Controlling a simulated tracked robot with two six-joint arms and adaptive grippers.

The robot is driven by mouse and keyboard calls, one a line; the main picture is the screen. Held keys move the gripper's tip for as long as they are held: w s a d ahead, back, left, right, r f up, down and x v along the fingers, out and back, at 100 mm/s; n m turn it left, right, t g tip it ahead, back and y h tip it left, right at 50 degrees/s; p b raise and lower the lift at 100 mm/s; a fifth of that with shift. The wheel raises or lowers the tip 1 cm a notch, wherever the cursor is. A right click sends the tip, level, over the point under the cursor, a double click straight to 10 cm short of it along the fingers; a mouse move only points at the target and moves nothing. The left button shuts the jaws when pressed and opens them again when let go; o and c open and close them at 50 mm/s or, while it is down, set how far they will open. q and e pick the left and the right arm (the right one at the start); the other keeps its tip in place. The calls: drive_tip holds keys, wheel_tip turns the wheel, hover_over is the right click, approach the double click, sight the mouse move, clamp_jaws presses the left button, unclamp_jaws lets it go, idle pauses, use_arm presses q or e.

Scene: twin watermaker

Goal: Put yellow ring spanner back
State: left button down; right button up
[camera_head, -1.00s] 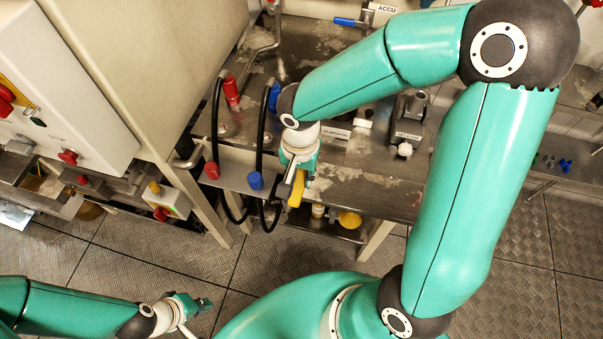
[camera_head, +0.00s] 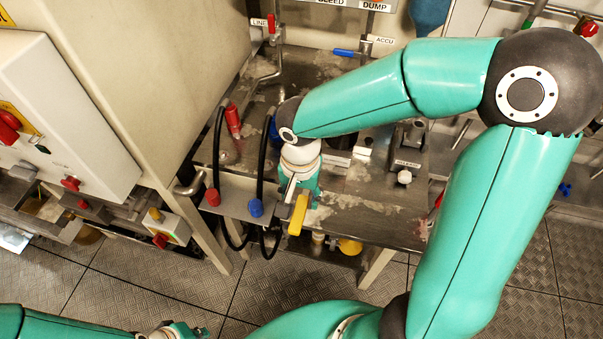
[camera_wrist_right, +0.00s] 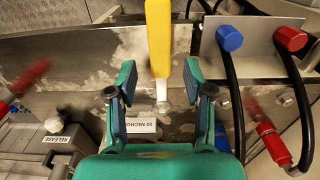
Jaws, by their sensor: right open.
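The yellow ring spanner (camera_head: 298,215) is at the front edge of the workbench, its yellow handle pointing towards me. In the right wrist view the yellow handle (camera_wrist_right: 158,38) comes down from the top, with a thin metal end (camera_wrist_right: 161,92) between and beyond the fingers. My right gripper (camera_head: 300,192) is above it. Its two fingers (camera_wrist_right: 156,85) stand apart on either side of the metal end, with visible gaps. I cannot tell what the metal end rests on. My left gripper (camera_head: 192,329) is low at the left, far from the spanner, partly cut off; its opening is unclear.
A metal panel (camera_head: 236,198) with a red cap (camera_head: 212,197), a blue cap (camera_head: 256,207) and black hoses stands left of the spanner. A red-handled tool (camera_head: 233,120) is behind it. A RELEASE fitting (camera_head: 405,164) is on the bench (camera_head: 375,205) at right. The floor in front is clear.

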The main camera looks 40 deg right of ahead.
sight(300, 208)
wheel_tip(300, 208, up, 9)
drive_tip(key=shift+f+p, duration=0.2)
drive_tip(key=shift+p, duration=0.1)
idle(0.4)
